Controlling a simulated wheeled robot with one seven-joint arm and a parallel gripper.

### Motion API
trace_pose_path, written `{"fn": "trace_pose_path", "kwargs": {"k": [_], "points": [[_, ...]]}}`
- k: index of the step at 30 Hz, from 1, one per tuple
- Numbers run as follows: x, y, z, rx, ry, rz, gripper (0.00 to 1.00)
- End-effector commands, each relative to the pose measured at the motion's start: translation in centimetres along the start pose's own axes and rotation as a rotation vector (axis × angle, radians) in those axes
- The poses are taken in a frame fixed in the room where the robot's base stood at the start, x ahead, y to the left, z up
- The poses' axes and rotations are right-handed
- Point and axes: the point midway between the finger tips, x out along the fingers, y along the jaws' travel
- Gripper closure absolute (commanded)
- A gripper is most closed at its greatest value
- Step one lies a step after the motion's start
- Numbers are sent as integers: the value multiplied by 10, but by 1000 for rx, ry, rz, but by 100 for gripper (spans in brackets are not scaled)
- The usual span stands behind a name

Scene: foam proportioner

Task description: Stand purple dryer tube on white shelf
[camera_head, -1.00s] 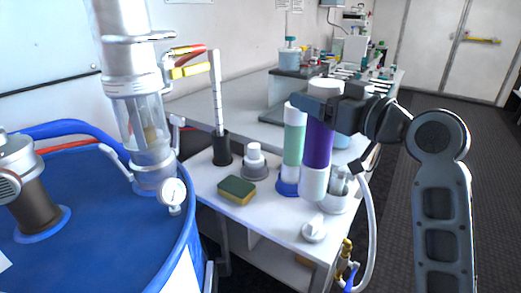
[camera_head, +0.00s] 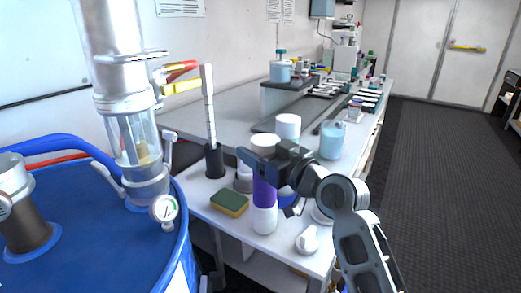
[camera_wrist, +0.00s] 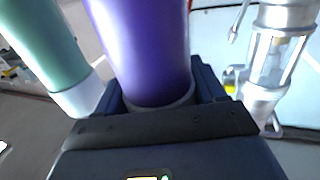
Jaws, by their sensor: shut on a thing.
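The purple dryer tube (camera_head: 264,192) has white ends and stands upright in my gripper (camera_head: 262,165), which is shut around its upper part. In the wrist view the purple tube (camera_wrist: 145,50) fills the middle, between the jaws. In the head view its lower white end is in front of the white shelf (camera_head: 240,240); I cannot tell whether it touches the shelf. A green tube with white ends (camera_wrist: 40,45) is beside it in the wrist view; in the head view mostly its white top (camera_head: 287,126) shows behind my gripper.
A green and yellow sponge (camera_head: 229,203) lies left of the tube. A white knobbed piece (camera_head: 307,240) is at the front right. A dark holder with a white stick (camera_head: 214,160) stands behind left. A blue drum (camera_head: 100,220) with a gauge is at far left.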

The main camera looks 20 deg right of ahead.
Motion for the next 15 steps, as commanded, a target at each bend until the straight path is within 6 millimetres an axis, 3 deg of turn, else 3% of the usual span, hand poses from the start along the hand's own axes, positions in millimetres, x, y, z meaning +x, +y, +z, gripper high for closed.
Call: {"fn": "trace_pose_path", "kwargs": {"k": [11, 12, 15], "points": [[0, 0, 4, -1, 3, 0, 100], [0, 0, 4, 0, 0, 0, 29], [0, 0, 3, 0, 0, 0, 19]]}}
